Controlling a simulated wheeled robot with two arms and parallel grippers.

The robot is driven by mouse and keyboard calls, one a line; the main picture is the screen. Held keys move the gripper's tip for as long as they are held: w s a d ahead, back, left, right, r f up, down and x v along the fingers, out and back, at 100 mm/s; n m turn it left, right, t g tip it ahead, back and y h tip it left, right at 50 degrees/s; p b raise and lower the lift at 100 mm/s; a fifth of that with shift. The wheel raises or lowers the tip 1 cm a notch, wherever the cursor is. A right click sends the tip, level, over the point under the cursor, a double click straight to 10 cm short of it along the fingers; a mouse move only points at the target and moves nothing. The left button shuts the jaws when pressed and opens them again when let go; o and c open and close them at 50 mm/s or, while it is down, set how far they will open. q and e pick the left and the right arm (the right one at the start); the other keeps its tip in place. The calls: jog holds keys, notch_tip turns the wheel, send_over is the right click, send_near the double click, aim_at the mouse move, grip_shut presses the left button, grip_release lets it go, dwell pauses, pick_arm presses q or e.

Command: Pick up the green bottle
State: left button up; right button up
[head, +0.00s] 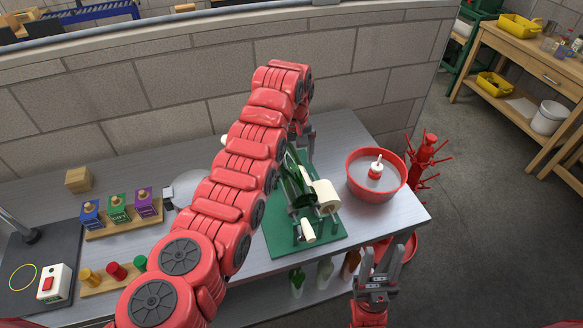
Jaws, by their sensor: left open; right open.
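A dark green bottle (292,184) lies tilted in a green cradle machine (277,235) on the grey bench; my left arm hides part of it. My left gripper (303,150) is open at the far end of the machine, close to the bottle's upper end. I cannot tell whether it touches the bottle. My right gripper (382,254) is open and empty in front of the bench's front edge, away from the bottle. Another green bottle (297,283) stands on the lower shelf.
A red bottle tree (423,158) stands beyond the bench's right end. Coloured boxes (118,214) on a wooden strip are at left. A block wall runs behind.

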aim_at(292, 162)
pick_arm(q)
jog(key=shift+w+a+f+p, duration=0.1)
jog(key=shift+a+f+p, duration=0.1)
jog(key=shift+f+p, duration=0.5)
jog(key=shift+w+a+f+p, duration=0.1)
jog(key=shift+w+f+p, duration=0.1)
jog(key=shift+f+p, duration=0.35)
jog(key=shift+f, duration=0.65)
jog(key=shift+w+f, duration=0.1)
jog(key=shift+f, duration=0.55)
jog(key=shift+r, duration=0.1)
grip_shut()
